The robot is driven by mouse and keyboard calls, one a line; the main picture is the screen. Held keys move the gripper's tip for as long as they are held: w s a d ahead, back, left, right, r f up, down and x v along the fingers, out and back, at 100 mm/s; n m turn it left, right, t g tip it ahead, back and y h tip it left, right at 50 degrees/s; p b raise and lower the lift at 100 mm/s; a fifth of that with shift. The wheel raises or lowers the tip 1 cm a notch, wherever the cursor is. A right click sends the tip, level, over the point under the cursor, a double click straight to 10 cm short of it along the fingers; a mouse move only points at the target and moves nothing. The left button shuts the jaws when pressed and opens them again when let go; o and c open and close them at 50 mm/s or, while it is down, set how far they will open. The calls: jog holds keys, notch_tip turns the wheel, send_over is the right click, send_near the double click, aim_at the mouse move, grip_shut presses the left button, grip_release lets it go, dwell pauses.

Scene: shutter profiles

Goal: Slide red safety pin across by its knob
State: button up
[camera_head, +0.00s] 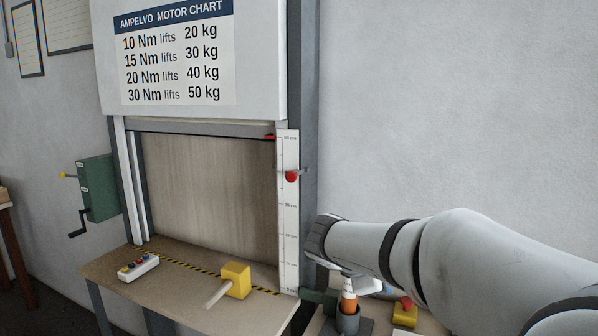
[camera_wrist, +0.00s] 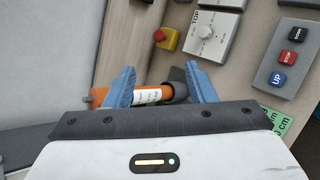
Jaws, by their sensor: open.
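The red knob (camera_head: 291,176) of the safety pin shows in the head view. The knob is not in the wrist view.
A yellow box with a red button (camera_wrist: 166,38), a white dial box (camera_wrist: 207,35) and a button panel (camera_wrist: 290,56) are close by. A yellow block (camera_head: 237,279) sits on the shutter bench. The wall right of the frame is clear.

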jog(key=w+a+r+n+t+p, duration=0.1)
jog(key=w+a+r+n+t, duration=0.3)
jog(key=w+a+r+n, duration=0.45)
jog(key=n+t+p, duration=0.2)
jog(key=n+t, duration=0.4)
jog(key=n, duration=0.1)
send_near(290, 178)
jog(key=w, duration=0.2)
jog(key=shift+y, duration=0.4)
jog(key=p+x, duration=0.1)
jog(key=x, duration=0.2)
jog(key=d+p+x, duration=0.1)
jog(key=x, duration=0.3)
jog(key=shift+r, duration=0.2)
grip_shut()
jog(key=shift+s, duration=0.1)
